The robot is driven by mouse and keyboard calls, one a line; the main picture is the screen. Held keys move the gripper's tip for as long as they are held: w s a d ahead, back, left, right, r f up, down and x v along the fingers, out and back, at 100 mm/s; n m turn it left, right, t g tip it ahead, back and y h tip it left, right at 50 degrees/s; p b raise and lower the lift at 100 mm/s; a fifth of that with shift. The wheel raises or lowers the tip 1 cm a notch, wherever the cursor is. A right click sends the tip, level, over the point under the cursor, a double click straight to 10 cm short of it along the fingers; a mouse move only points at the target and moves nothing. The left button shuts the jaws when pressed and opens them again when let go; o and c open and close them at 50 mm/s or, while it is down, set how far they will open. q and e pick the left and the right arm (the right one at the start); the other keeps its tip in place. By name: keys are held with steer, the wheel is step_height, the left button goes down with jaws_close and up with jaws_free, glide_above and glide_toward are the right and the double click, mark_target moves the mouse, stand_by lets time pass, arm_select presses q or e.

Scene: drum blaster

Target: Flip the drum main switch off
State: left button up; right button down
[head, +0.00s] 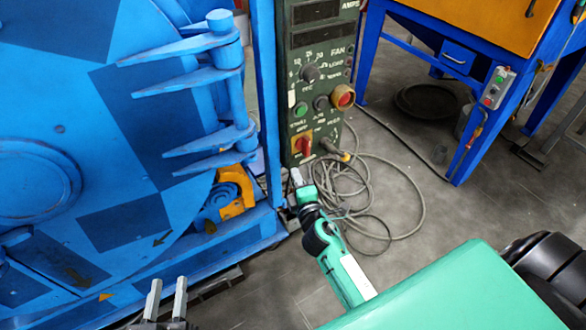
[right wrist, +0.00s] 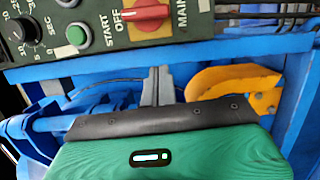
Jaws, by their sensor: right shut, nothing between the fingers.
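The dark green control panel (head: 322,75) stands upright beside the blue drum machine. Its main switch (head: 304,145) is a red knob on an orange plate at the panel's lower left. In the right wrist view the red switch (right wrist: 146,14) is at the top edge, partly cut off, by the words OFF and MAIN. My right gripper (head: 296,177) is just below the panel, under the switch and apart from it. In the right wrist view its fingers (right wrist: 157,82) are together and empty. My left gripper (head: 167,296) is at the bottom, its two fingers apart and empty.
The blue drum machine (head: 110,115) with pointed hinge arms fills the left. An orange bracket (head: 235,190) sits low beside my right gripper. Green START button (head: 301,109) and red stop button (head: 343,96) are near the switch. Loose cables (head: 390,215) lie on the floor at right.

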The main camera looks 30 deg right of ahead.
arm_select(q)
steer(key=shift+w+a+r+t, duration=0.15)
steer(key=shift+a+r+t, duration=0.05)
steer(key=shift+r+t, duration=0.25)
arm_select(e)
steer(key=s, duration=0.4)
steer(key=shift+s+a, duration=0.35)
